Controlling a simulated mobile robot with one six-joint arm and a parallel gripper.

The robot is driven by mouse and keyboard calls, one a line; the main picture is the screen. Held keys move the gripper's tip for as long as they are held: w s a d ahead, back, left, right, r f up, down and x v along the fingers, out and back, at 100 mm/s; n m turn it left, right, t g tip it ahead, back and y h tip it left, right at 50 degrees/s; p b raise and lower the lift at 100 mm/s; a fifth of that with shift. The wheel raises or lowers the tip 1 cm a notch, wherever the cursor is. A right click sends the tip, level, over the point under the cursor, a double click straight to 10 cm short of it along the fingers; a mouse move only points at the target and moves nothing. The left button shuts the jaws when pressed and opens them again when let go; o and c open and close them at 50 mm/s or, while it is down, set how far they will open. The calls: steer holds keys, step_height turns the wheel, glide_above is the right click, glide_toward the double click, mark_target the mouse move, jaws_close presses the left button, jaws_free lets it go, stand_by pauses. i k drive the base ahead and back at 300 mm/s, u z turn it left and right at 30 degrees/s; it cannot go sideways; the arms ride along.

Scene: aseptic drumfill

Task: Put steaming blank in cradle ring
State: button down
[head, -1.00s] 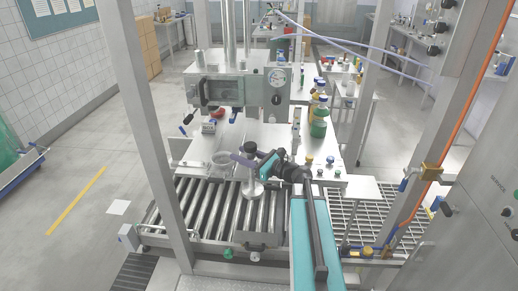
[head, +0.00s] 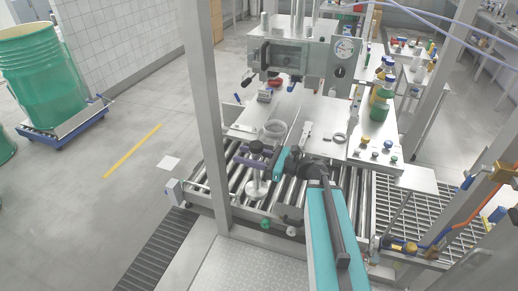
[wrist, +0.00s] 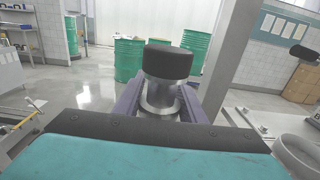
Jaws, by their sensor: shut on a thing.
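The steaming blank (head: 257,187) has a black knob top and a pale metal body with a wide round foot. It hangs upright over the roller conveyor. My gripper (head: 252,160) is shut on it, its purple fingers on both sides of the neck. In the wrist view the blank (wrist: 161,92) stands between the fingers (wrist: 160,105), its foot hidden. No steam is visible.
The roller conveyor (head: 205,185) lies below my gripper. A steel frame post (head: 209,110) rises to its left. A machine with a gauge (head: 300,55) stands behind the steel table (head: 312,115). Bottles (head: 380,97) and small capped jars (head: 375,150) stand to the right.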

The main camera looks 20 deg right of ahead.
mark_target(274, 131)
steer(key=u, duration=1.45)
steer(key=i, duration=1.4)
